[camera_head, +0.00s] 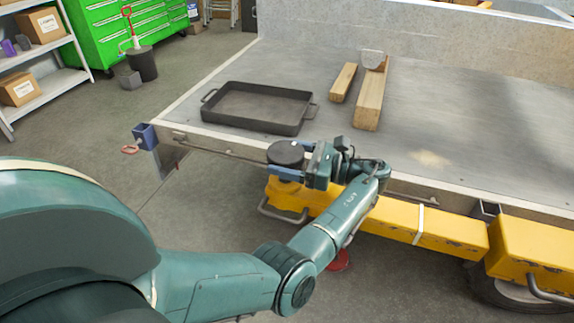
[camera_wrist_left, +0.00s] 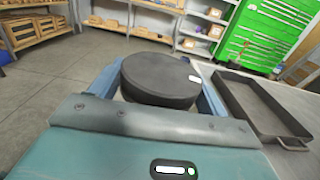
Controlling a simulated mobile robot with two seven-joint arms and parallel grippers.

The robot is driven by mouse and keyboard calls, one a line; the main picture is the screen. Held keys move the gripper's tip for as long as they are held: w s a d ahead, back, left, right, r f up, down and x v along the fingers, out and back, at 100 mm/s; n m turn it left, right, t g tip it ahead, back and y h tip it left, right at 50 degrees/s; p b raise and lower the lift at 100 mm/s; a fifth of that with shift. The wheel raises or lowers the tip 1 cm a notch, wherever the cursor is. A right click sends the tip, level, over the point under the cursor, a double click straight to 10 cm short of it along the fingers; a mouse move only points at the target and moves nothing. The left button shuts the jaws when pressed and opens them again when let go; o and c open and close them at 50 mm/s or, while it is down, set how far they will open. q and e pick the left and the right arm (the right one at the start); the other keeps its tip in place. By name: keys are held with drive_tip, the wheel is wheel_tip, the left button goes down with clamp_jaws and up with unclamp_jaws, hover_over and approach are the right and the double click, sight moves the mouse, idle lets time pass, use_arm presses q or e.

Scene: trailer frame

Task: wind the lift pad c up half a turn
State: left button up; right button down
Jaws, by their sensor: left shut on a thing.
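The lift pad, a round dark grey disc (camera_head: 286,153), stands at the near edge of the trailer bed, above a yellow beam. It also shows in the left wrist view (camera_wrist_left: 160,78), with a small white mark on its right rim. I cannot read a letter on it. My left gripper (camera_head: 286,166) is shut on the pad, with one blue finger on each side of it. The pad looks level. What is under the pad is mostly hidden by the gripper. My right gripper is not in view.
A black tray (camera_head: 257,123) and wooden blocks (camera_head: 370,100) lie on the trailer bed (camera_head: 450,120). The yellow beam (camera_head: 385,215) runs along the bed's near side. A blue bracket (camera_head: 144,132) sits at the bed's left corner. Shelves and a green cabinet stand behind.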

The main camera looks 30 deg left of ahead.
use_arm(q)
drive_tip(key=shift+f+n+g+h+b, duration=0.25)
drive_tip(key=shift+n+g+b, duration=0.2)
drive_tip(key=shift+g+b, duration=0.25)
drive_tip(key=shift+f+n+g+h+b, duration=0.1)
drive_tip(key=shift+n+g+h+b, duration=0.15)
drive_tip(key=shift+n+g+b, duration=0.3)
drive_tip(key=shift+g+b, duration=0.35)
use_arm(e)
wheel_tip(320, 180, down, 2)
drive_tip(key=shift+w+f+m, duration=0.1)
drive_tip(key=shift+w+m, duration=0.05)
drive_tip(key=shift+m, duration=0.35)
use_arm(q)
drive_tip(key=shift+r, duration=0.1)
drive_tip(key=o, duration=1)
drive_tip(key=shift+r, duration=0.1)
